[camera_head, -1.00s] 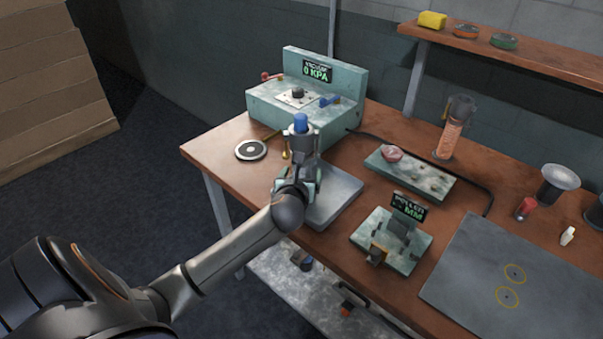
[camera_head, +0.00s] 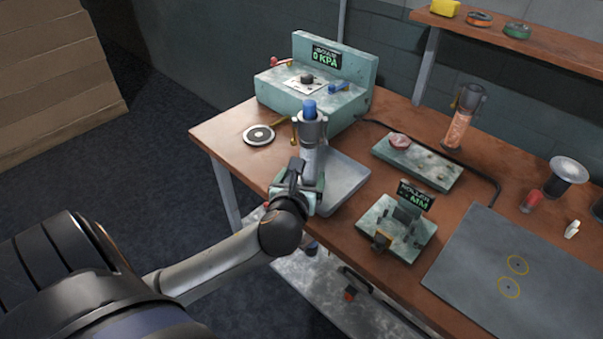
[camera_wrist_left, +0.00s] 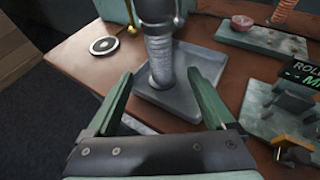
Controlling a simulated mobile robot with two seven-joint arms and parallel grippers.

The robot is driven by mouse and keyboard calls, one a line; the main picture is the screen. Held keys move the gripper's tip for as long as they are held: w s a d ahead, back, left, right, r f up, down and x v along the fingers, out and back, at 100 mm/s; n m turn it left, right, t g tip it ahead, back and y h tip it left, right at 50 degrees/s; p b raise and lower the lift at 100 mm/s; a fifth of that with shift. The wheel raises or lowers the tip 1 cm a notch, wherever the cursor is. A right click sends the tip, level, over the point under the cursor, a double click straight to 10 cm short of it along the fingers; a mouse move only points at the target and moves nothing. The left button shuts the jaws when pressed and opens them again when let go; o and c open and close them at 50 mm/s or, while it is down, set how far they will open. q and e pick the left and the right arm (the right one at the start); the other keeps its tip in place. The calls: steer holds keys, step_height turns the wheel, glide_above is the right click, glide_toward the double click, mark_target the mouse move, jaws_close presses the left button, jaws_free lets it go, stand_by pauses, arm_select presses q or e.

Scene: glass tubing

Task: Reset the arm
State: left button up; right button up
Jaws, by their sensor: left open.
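My left arm comes in from the left in the head view. My left gripper (camera_head: 309,166) is over the front edge of the workbench, at the near side of a grey tray (camera_head: 346,180). In the left wrist view the gripper (camera_wrist_left: 166,92) has its two green fingers wide apart with nothing held between them. A grey cylinder with a blue top (camera_head: 310,127) stands upright on the tray, just beyond the fingertips; it also shows in the left wrist view (camera_wrist_left: 162,60). My right gripper is not in view.
A pale green vacuum unit (camera_head: 312,88) reading 0 KPA stands behind. A black and white disc (camera_head: 258,135) lies left. A roller gauge (camera_head: 397,229), a green plate (camera_head: 417,162), an orange-filled cylinder (camera_head: 463,116) and a grey mat (camera_head: 490,250) occupy the right side.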

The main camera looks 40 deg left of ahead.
arm_select(q)
steer(key=shift+s+r, duration=0.1)
steer(key=shift+s, duration=0.1)
steer(key=shift+d, duration=0.1)
stand_by(0.4)
steer(key=s+d+f+n+g+h, duration=0.35)
steer(key=s+d+f+n, duration=0.3)
steer(key=s+n, duration=0.55)
steer(key=s+d+f+n+g+h, duration=0.3)
steer(key=s+d+f+n+g, duration=0.35)
steer(key=n, duration=0.95)
steer(key=w+d+f+t+h, duration=0.2)
steer(key=f+t, duration=0.5)
steer(key=f, duration=0.4)
steer(key=shift+w, duration=0.6)
